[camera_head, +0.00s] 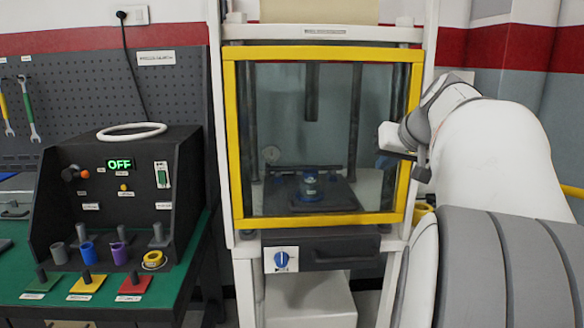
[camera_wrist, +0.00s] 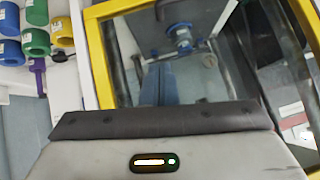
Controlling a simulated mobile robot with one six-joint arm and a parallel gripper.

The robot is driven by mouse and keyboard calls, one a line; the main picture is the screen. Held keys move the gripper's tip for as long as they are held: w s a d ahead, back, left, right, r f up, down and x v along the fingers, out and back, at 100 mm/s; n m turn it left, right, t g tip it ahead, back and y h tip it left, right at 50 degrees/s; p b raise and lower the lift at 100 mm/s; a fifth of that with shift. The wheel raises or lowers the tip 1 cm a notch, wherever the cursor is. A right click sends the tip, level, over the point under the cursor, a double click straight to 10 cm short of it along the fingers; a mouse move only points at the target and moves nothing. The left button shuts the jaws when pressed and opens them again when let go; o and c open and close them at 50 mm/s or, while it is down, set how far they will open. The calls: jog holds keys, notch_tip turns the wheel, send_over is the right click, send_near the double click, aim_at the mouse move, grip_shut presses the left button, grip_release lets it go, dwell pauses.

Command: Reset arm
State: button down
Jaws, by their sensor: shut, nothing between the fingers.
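My arm comes in from the right in the head view. My gripper (camera_head: 385,162) is shut and empty, in front of the right side of the yellow-framed glass door (camera_head: 232,150) of the test cabinet. Its fingers are small and dark there. In the wrist view the yellow frame (camera_wrist: 98,62) and the glass fill the middle. Two bluish strips sit just above the dark edge of my gripper's body; I cannot tell if they are fingers or a reflection. Behind the glass, a small blue-ringed clear part (camera_head: 310,184) stands on a dark plate (camera_head: 335,196).
A control box (camera_head: 115,190) reading OFF, with coloured cylinders and valve handles at its front, stands on the green bench at left. A drawer-like panel with a blue knob (camera_head: 282,259) is below the door. Wrenches (camera_head: 29,108) hang on the pegboard.

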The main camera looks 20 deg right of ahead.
jog(key=s+a+f+n+g+y+p, duration=0.1)
jog(key=s+a+f+g+p, duration=0.2)
jog(key=a, duration=0.6)
jog(key=s+a+f+n+g+y+p, duration=0.1)
jog(key=s+a+f+p, duration=0.1)
jog(key=a+f+p, duration=0.45)
jog(key=s+a+f+n+g+p, duration=0.1)
jog(key=s+a+f, duration=0.1)
jog(key=s+a, duration=0.3)
jog(key=s+a+f+n+g+h+p, duration=0.1)
jog(key=s+a+f, duration=0.2)
jog(key=s+a, duration=0.2)
jog(key=shift+s+f+g+p, duration=0.3)
jog(key=shift+s+g+p, duration=0.1)
jog(key=shift+s, duration=0.65)
